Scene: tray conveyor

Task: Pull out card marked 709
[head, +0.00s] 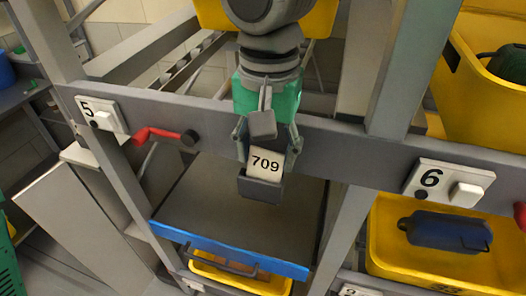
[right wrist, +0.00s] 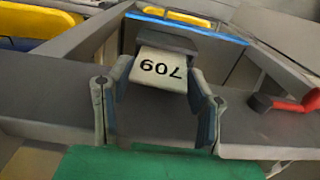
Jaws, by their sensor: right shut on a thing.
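The white card marked 709 (head: 265,163) stands in a small dark holder (head: 260,189) on the front of the grey beam, in the middle of the head view. My right gripper (head: 268,150) comes down from above, its two fingers on either side of the card. In the right wrist view the card (right wrist: 161,70) shows upside down between the fingertips of my right gripper (right wrist: 158,95), which is shut on it. The card's lower part is inside or against the holder. My left gripper is not in view.
The grey beam (head: 340,143) carries number plates 5 (head: 101,114) and 6 (head: 447,183) and a red lever (head: 160,135). Below is a grey tray with a blue front edge (head: 228,249). Yellow bins (head: 385,262) stand lower right and upper right.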

